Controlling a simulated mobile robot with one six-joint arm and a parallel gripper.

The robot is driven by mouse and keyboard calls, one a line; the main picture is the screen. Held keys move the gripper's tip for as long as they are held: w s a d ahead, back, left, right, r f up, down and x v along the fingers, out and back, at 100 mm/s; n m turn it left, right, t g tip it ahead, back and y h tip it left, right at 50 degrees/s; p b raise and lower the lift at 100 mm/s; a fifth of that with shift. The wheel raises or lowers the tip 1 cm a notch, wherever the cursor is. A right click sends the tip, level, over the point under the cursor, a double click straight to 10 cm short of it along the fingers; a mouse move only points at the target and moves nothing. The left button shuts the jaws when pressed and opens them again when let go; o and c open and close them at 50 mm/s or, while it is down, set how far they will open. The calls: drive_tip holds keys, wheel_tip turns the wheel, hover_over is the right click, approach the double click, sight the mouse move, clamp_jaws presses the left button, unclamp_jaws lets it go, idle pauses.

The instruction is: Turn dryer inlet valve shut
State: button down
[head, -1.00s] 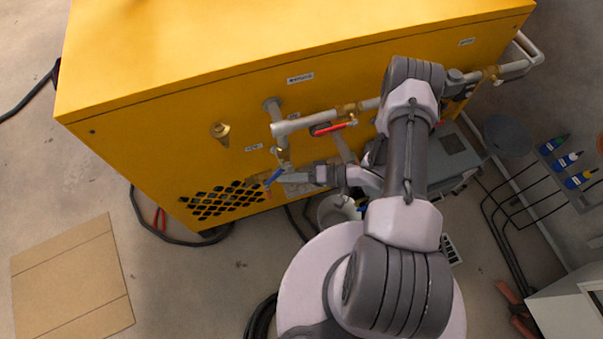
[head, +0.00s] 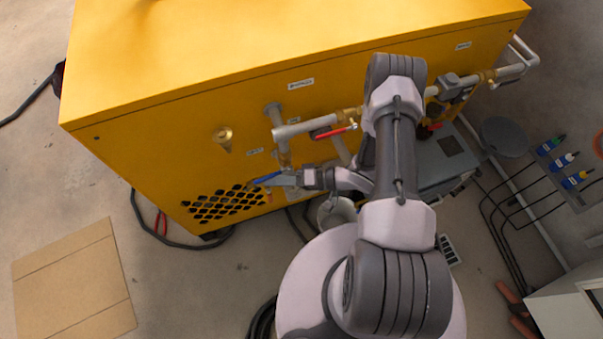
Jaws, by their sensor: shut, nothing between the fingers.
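The yellow cabinet (head: 180,150) carries grey pipework with brass valves on its front. A blue-handled valve (head: 265,179) sits at the lower left, below the vertical pipe; its handle points left and slightly down. A red-handled valve (head: 335,132) sits on the horizontal pipe, its lever lying nearly along the pipe. The labels are too small to read, so I cannot tell which is the dryer inlet valve. My gripper (head: 281,180) is shut and empty, its tip at the blue handle's right end; it seems to touch it. It hides the valve body.
A brass fitting (head: 224,138) juts from the cabinet at left. Cardboard (head: 72,282) lies on the floor. A dark hose (head: 160,232) runs below the cabinet's vent.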

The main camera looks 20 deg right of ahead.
drive_tip(key=shift+a+r, duration=0.15)
drive_tip(key=shift+r, duration=0.1)
idle(0.3)
